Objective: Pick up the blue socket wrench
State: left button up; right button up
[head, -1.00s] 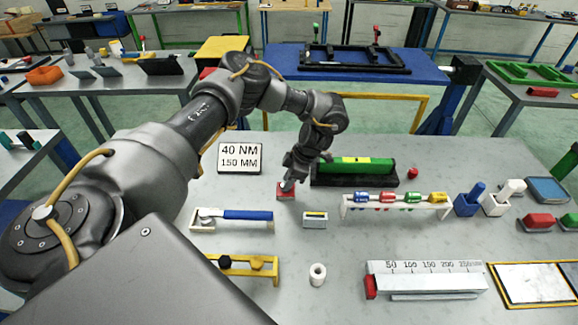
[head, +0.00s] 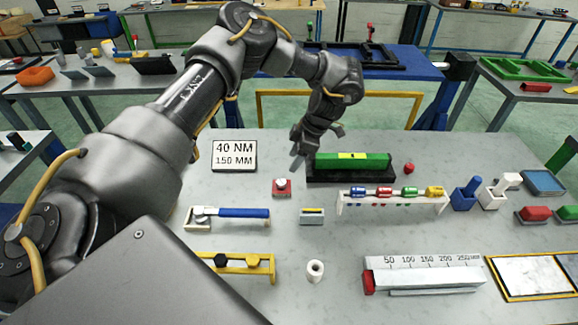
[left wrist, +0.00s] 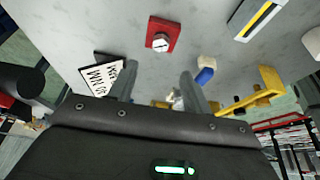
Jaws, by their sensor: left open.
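The blue-handled wrench (head: 243,212) lies sideways in a white holder (head: 198,225) left of the table's middle, its metal head at the left end. Part of its blue handle (left wrist: 206,73) also shows in the left wrist view, beyond the fingers. My left gripper (head: 297,161) is in the air behind and right of the wrench, near the green bar. It is apart from the wrench. In the left wrist view its two fingers (left wrist: 158,82) are spread with nothing between them. My right gripper is in neither view.
A red block with a white dial (head: 282,187) stands between gripper and wrench. A sign (head: 234,156) stands behind the wrench, a small grey block (head: 312,216) to its right. A yellow rack (head: 240,262) is in front. The green bar (head: 352,161) lies right of the gripper.

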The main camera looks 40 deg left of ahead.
aim_at(201, 216)
jog(key=k, duration=2)
